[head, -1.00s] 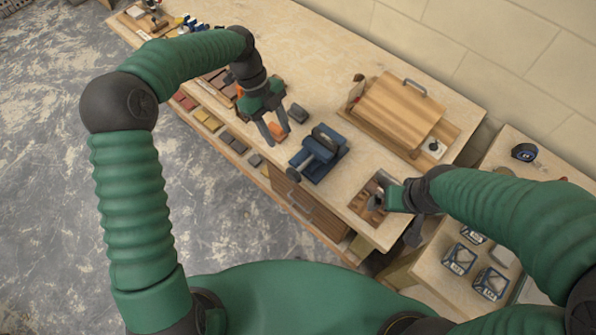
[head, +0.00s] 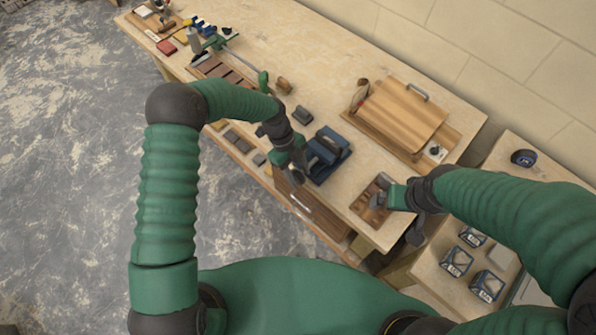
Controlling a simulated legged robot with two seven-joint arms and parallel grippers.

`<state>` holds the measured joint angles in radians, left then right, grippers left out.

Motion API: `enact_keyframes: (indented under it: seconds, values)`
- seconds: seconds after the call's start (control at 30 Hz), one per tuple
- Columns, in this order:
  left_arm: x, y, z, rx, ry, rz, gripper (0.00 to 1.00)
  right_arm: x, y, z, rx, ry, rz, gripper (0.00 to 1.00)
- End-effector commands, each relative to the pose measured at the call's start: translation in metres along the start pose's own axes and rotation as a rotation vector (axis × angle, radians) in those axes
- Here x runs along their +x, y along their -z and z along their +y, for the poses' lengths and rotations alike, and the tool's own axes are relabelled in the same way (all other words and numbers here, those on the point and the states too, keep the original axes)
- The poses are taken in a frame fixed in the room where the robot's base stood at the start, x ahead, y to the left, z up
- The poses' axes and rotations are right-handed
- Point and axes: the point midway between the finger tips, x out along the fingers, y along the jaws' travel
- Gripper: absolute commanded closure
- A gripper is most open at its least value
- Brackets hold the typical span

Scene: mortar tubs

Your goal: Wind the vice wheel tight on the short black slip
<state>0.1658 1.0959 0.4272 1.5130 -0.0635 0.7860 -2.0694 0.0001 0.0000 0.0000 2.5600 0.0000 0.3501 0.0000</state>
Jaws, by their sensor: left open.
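The blue vice (head: 332,150) stands on the bench near its front edge, with its dark wheel end toward the front. My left gripper (head: 294,174) is open at that end and covers most of the wheel, so I cannot tell whether it touches it. What sits between the vice jaws is too small to make out. My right gripper (head: 382,199) is over a small wooden tray (head: 366,210); its fingers are unclear.
A wooden box with a sloping lid (head: 404,115) stands behind the vice. A green bar clamp (head: 240,62) and a small brown block (head: 284,86) lie to the left. Blue-and-white boxes (head: 456,261) stand on the right-hand table.

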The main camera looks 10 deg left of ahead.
Motion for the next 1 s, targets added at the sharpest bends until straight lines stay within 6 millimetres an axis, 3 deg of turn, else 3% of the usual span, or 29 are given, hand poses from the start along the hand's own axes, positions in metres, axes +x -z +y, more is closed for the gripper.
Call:
enact_keyframes:
  seconds: [0.07, 0.37, 0.77, 1.0]
  values:
    - [-0.0002, 0.0, -0.0001, 0.0, 0.0, 0.0, 0.59, 0.0001, 0.0, 0.0, 0.0, 0.0, 0.0, 0.0]
    - [-0.0006, 0.0002, -0.0001, 0.0, 0.0, 0.0, 0.99, 0.0001, -0.0001, 0.0, 0.0, 0.0, 0.0, 0.0]
    - [-0.0005, 0.0019, -0.0001, 0.002, -0.001, -0.022, 1.0, 0.0005, -0.0001, 0.0, 0.0, 0.0, 0.0, 0.0]
    - [0.0008, 0.0045, -0.0005, 0.006, -0.001, -0.137, 1.0, 0.0031, -0.0007, 0.0, 0.0, 0.0, 0.0, 0.0]
